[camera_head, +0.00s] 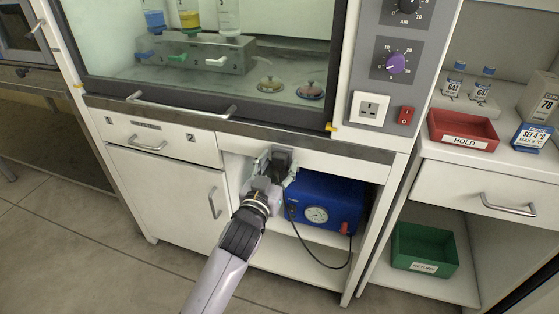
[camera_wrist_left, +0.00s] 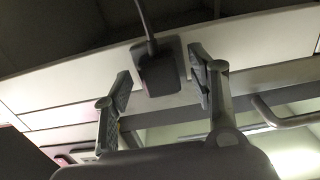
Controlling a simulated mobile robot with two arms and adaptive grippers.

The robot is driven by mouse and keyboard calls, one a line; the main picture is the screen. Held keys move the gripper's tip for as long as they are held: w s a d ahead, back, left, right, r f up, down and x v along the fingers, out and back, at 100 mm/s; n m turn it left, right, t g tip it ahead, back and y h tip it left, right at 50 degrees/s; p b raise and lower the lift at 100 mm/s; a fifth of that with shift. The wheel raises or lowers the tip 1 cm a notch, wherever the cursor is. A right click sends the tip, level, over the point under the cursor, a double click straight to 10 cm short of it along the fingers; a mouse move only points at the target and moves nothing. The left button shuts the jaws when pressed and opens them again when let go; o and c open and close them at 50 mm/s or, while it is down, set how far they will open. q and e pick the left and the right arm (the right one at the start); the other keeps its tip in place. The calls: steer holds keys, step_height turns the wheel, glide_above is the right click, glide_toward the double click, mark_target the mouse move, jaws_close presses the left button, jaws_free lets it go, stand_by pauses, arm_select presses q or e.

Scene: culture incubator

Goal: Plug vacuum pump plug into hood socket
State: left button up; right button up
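The black vacuum pump plug (camera_wrist_left: 158,74) with its cable shows in the left wrist view, between the two fingers of my left gripper (camera_wrist_left: 163,88). The fingers are apart, with a narrow gap on each side of the plug. In the head view my left gripper (camera_head: 275,163) is in front of the cabinet, below the hood's front edge and by the pump's upper left. The blue vacuum pump (camera_head: 325,204) with a round gauge stands in the open bay, partly hidden by the gripper. The white hood socket (camera_head: 369,108) is empty, on the grey panel. My right gripper is not in view.
A red rocker switch (camera_head: 405,115) is beside the socket, with a purple knob (camera_head: 396,64) above. The hood handle (camera_head: 180,106) sticks out at the front. A red HOLD tray (camera_head: 463,130) stands on the right counter, with a green bin (camera_head: 424,250) below.

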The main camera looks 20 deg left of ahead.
arm_select(q)
jaws_close()
stand_by(0.5)
steer(key=shift+s, duration=0.1)
